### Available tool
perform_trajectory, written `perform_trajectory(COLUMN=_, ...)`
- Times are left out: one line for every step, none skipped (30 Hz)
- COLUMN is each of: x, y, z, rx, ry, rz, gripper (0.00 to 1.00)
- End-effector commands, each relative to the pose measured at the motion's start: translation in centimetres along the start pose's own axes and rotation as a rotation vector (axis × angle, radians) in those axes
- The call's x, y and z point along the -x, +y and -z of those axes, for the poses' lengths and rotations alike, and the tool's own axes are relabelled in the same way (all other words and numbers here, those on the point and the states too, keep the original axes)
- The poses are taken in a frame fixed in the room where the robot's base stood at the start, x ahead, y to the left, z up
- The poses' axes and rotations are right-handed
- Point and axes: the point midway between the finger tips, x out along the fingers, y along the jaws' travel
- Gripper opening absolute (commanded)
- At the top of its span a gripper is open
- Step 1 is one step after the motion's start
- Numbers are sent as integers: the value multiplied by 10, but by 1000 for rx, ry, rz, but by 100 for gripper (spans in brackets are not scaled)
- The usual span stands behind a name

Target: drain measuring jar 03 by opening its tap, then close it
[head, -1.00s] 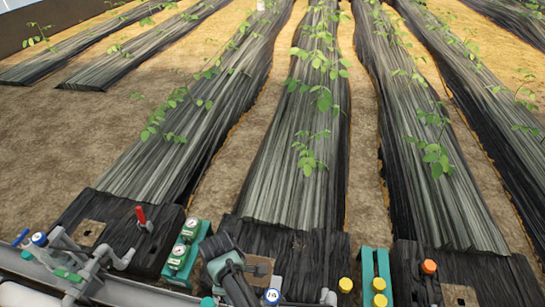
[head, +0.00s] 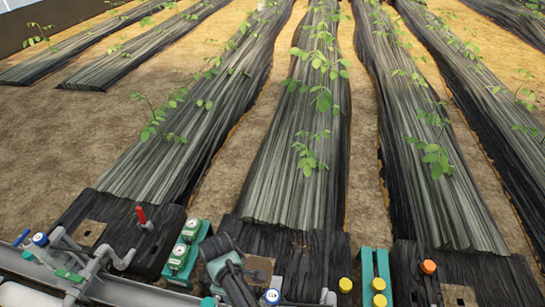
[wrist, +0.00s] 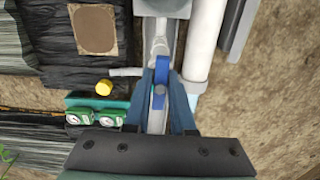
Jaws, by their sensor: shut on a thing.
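My gripper (wrist: 162,104) is shut on a blue tap handle (wrist: 161,73) in the wrist view. Its two dark blue fingers stand on either side of the handle, which lies in line with the pale pipework beneath. In the head view my arm covers the place where the fingers are, at the bottom edge. A round white tag with a blue rim (head: 272,296) shows just right of my arm; its marking is too small to read. I cannot make out the jar's body or any liquid level.
A white pipe (wrist: 205,40) runs close to the right of my gripper. A green block with two gauges (wrist: 95,115) and a yellow knob (wrist: 104,87) lie to the left. In the head view a red-handled valve (head: 142,216) stands at left; planted rows lie beyond.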

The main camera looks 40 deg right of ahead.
Motion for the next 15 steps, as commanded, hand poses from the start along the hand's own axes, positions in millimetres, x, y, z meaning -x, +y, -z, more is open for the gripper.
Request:
perform_trajectory(x=2, y=-2, z=2, rx=-66, ry=3, rz=3, gripper=0)
perform_trajectory(x=2, y=-2, z=2, rx=-110, ry=2, rz=3, gripper=0)
perform_trajectory(x=2, y=-2, z=2, rx=-169, ry=2, rz=4, gripper=0)
perform_trajectory(x=2, y=-2, z=2, rx=-213, ry=1, rz=4, gripper=0)
perform_trajectory(x=2, y=-2, z=2, rx=-257, ry=1, rz=4, gripper=0)
perform_trajectory(x=2, y=-2, z=2, rx=-315, ry=0, rz=3, gripper=0)
perform_trajectory(x=2, y=-2, z=2, rx=-357, ry=1, rz=3, gripper=0)
perform_trajectory(x=2, y=-2, z=2, rx=-401, ry=1, rz=3, gripper=0)
perform_trajectory(x=2, y=-2, z=2, rx=-459, ry=0, rz=4, gripper=0)
perform_trajectory(x=1, y=-2, z=1, rx=-502, ry=0, rz=4, gripper=0)
perform_trajectory(x=1, y=-2, z=1, rx=-545, ry=-1, rz=4, gripper=0)
perform_trajectory(x=1, y=-2, z=1, rx=-603, ry=-2, rz=4, gripper=0)
perform_trajectory(x=1, y=-2, z=1, rx=-647, ry=-2, rz=5, gripper=0)
perform_trajectory(x=1, y=-2, z=1, rx=-690, ry=-1, rz=5, gripper=0)
perform_trajectory(x=1, y=-2, z=1, rx=-746, ry=-2, rz=4, gripper=0)
